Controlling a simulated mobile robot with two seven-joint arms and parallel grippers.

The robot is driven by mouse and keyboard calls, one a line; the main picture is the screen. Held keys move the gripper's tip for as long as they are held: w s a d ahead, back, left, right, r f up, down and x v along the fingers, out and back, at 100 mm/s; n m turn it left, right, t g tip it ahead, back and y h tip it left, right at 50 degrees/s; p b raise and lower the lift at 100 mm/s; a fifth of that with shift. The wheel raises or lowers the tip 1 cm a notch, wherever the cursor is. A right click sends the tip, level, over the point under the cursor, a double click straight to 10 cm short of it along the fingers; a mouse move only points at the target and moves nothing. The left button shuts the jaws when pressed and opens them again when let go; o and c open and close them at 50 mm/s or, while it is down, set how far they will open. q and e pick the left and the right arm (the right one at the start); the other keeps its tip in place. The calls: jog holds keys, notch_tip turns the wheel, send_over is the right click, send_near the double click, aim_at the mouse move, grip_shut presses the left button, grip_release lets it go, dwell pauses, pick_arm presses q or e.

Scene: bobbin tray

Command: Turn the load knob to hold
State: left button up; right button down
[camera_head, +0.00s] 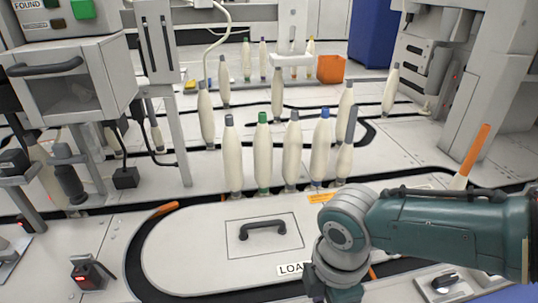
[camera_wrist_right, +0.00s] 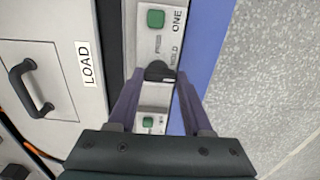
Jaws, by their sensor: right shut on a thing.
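The black load knob (camera_wrist_right: 158,70) sits on the pale control strip (camera_wrist_right: 153,95) in the right wrist view, beside the printed word HOLD. My right gripper (camera_wrist_right: 160,76) has its two purple fingers on either side of the knob and is shut on it. The knob is partly hidden, and I cannot tell which way it points. In the head view my right arm comes in from the right and its gripper is cut off by the bottom edge. My left gripper is not in view.
A LOAD label (camera_wrist_right: 86,64) lies left of the strip, on a cover with a black handle (camera_head: 263,230). Green buttons (camera_wrist_right: 155,18) sit on the strip. Several upright bobbins (camera_head: 262,155) stand behind the cover. Another dark knob (camera_head: 445,282) is at lower right.

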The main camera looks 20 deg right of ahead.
dwell(0.3)
jog(key=shift+c, duration=1.6)
grip_release()
jog(key=shift+r, duration=0.1)
notch_tip(320, 180, up, 10)
jog(key=p, duration=0.7)
jog(key=shift+p, duration=0.4)
